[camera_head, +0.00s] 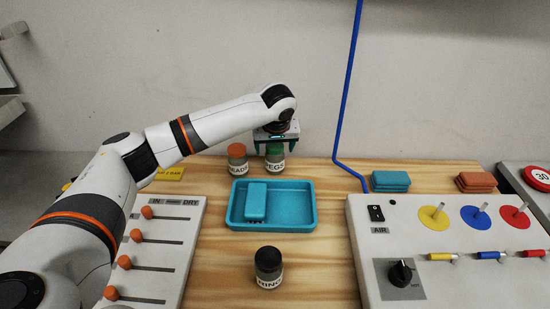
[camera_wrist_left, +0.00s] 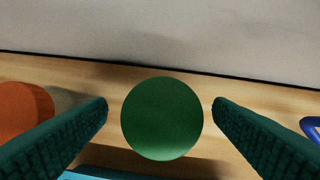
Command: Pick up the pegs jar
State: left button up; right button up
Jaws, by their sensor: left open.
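The pegs jar (camera_head: 275,164) stands upright at the back of the wooden table, with a green lid and a label reading "PEGS" in part. My left gripper (camera_head: 275,147) is over it, pointing down, with its fingers at the height of the lid. In the left wrist view the round green lid (camera_wrist_left: 162,118) lies between the two open fingers (camera_wrist_left: 160,112), with a gap on each side. The jar's body is hidden below the lid there. My right gripper is not in view.
An orange-lidded jar (camera_head: 237,158) stands close on the left. A teal tray (camera_head: 306,208) with a teal block is in front. A black-lidded jar (camera_head: 268,266) stands nearer. A slider panel (camera_head: 183,215) and an air panel (camera_head: 359,225) flank the table. A wall is behind.

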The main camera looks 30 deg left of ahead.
pick_arm(q)
jog(key=x, duration=0.3)
jog(key=shift+w+f, duration=0.1)
jog(key=shift+f, duration=0.1)
jog(key=shift+c, duration=0.3)
